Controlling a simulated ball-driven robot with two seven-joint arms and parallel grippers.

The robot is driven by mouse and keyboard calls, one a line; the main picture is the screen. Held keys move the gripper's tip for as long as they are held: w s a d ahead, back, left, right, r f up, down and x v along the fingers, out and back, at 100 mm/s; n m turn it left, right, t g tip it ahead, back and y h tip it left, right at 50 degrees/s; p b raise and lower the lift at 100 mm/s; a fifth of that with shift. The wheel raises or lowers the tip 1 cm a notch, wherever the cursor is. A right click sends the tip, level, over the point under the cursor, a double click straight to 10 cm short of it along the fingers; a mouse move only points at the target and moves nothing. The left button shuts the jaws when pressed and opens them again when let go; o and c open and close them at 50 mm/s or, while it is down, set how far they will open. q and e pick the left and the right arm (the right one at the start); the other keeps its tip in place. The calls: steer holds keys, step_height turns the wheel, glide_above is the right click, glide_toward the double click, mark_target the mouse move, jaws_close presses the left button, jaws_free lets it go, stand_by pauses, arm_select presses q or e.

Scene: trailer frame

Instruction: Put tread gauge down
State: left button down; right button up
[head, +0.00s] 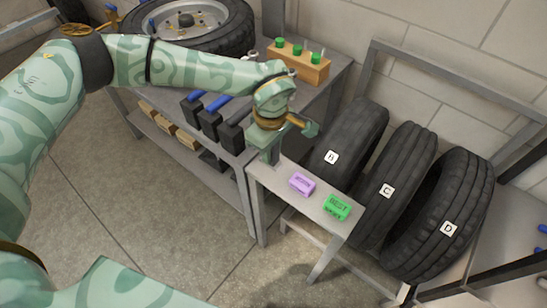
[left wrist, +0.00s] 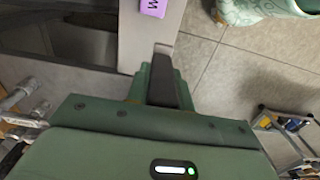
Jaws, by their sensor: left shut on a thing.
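My left gripper (head: 271,153) points down just above the left end of a narrow grey ledge (head: 277,180). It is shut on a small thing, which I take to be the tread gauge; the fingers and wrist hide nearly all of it. In the left wrist view the dark finger (left wrist: 163,82) ends in a grey tip over the ledge's edge. I cannot tell whether the held thing touches the ledge. A purple block (head: 302,184) and a green lettered block (head: 337,207) lie on the ledge, right of the gripper. My right gripper is not in view.
Tyres marked with white letter tags, including C (head: 401,175) and D (head: 447,215), stand in a rack behind the ledge. A workbench (head: 330,75) at the back holds a wheel (head: 190,22), a wooden block with green-topped pegs (head: 298,64) and dark blue-handled holders.

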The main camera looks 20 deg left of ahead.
arm_select(q)
steer(key=w+f, duration=0.1)
steer(key=w+f+b, duration=0.1)
steer(key=shift+w+a+f, duration=0.2)
steer(key=shift+a+f, duration=0.1)
steer(key=shift+f, duration=0.1)
steer(key=shift+w+f, duration=0.15)
steer(key=shift+f, duration=0.15)
steer(key=f+b, duration=0.2)
steer(key=f, duration=0.1)
steer(key=shift+w+a+f, duration=0.15)
steer(key=shift+w+f, duration=0.05)
steer(key=shift+f, duration=0.05)
steer(key=shift+r, duration=0.2)
steer(key=shift+s+f, duration=0.1)
steer(key=shift+f, duration=0.05)
steer(key=c, duration=1.2)
jaws_free()
steer(key=shift+c, duration=0.2)
